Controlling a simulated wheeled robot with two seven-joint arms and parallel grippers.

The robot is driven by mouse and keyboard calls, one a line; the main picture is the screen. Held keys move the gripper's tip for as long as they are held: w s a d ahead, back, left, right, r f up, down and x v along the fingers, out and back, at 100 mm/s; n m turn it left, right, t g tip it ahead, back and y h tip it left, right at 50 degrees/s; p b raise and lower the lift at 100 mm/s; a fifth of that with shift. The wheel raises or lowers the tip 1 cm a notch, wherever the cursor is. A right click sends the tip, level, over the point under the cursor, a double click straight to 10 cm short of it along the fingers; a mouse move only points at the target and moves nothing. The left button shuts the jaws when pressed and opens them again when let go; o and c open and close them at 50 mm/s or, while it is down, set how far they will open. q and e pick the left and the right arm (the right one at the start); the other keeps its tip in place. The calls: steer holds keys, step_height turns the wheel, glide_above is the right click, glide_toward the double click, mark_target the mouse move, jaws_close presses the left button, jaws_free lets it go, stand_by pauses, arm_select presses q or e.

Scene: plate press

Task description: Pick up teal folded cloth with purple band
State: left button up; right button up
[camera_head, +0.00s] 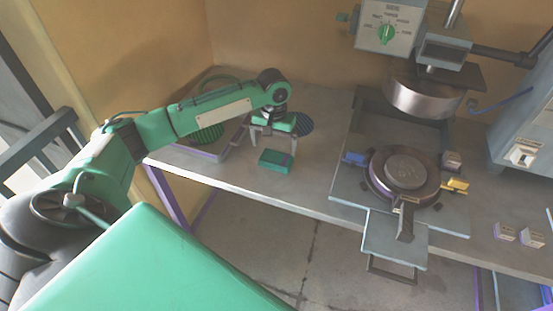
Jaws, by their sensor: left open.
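The teal folded cloth (276,161) lies on the grey table near its front edge, left of the press. It looks like a small flat block; its purple band is too small to make out. My left gripper (274,145) points down with its fingers spread apart, just behind and above the cloth. Nothing shows between the fingers. I cannot tell whether a fingertip touches the cloth. My right gripper is not in view.
A press with a round metal head (423,92) stands to the right, over a round dark plate (404,176). A tray (208,152) with green and dark striped round things lies behind my left arm. Two small blocks (504,233) sit at the right.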

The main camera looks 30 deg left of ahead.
mark_target(276, 157)
arm_select(q)
steer(key=f, duration=0.3)
steer(key=w+f, duration=0.1)
steer(key=f, duration=0.1)
steer(key=shift+f+p, duration=0.3)
steer(key=shift+f, duration=0.05)
steer(key=shift+s+f, duration=0.1)
steer(key=shift+f, duration=0.45)
steer(key=c, duration=0.6)
